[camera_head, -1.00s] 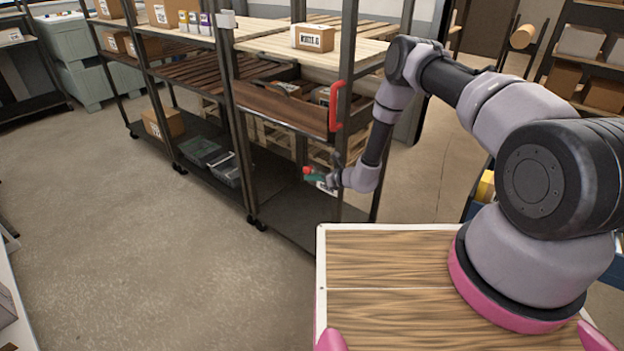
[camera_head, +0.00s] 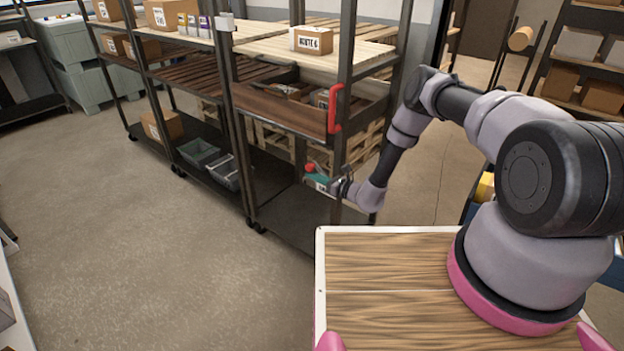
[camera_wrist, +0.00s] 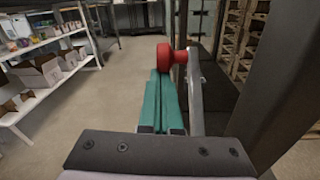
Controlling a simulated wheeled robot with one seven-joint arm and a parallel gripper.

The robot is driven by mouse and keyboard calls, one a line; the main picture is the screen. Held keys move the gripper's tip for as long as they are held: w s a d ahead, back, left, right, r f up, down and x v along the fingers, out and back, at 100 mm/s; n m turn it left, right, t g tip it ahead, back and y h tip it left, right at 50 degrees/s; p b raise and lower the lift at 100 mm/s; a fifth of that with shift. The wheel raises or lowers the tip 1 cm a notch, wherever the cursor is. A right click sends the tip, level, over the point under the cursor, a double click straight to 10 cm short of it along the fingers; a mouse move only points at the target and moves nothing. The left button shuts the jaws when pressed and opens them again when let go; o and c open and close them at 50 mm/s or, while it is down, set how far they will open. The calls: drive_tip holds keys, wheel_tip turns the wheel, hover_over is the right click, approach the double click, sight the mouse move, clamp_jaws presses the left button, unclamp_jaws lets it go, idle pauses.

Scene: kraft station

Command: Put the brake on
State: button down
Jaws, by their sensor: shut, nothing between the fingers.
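A red knob (camera_wrist: 165,56) sits just beyond the fingertips in the wrist view, with a grey metal lever (camera_wrist: 195,92) running close along the right side of my fingers. The knob also shows in the head view (camera_head: 309,167), low beside the rack's front post. My gripper (camera_wrist: 160,78) has teal fingers that are shut with nothing between them. It also shows in the head view (camera_head: 315,181), next to the post. Whether the fingertips touch the knob or lever I cannot tell. The lever's mount is hidden.
A dark metal rack (camera_head: 232,120) with several shelves stands in front, on casters. A red handle (camera_head: 335,108) is fixed on its near post, above my gripper. A carton (camera_head: 311,40) stands on its wooden shelf. The floor (camera_head: 120,240) at left is clear.

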drive_tip(key=shift+t+y, duration=0.3)
drive_tip(key=shift+y, duration=0.2)
drive_tip(key=shift+s+d+r, duration=1.2)
drive_tip(key=shift+d+r, duration=0.15)
drive_tip(key=shift+d, duration=0.25)
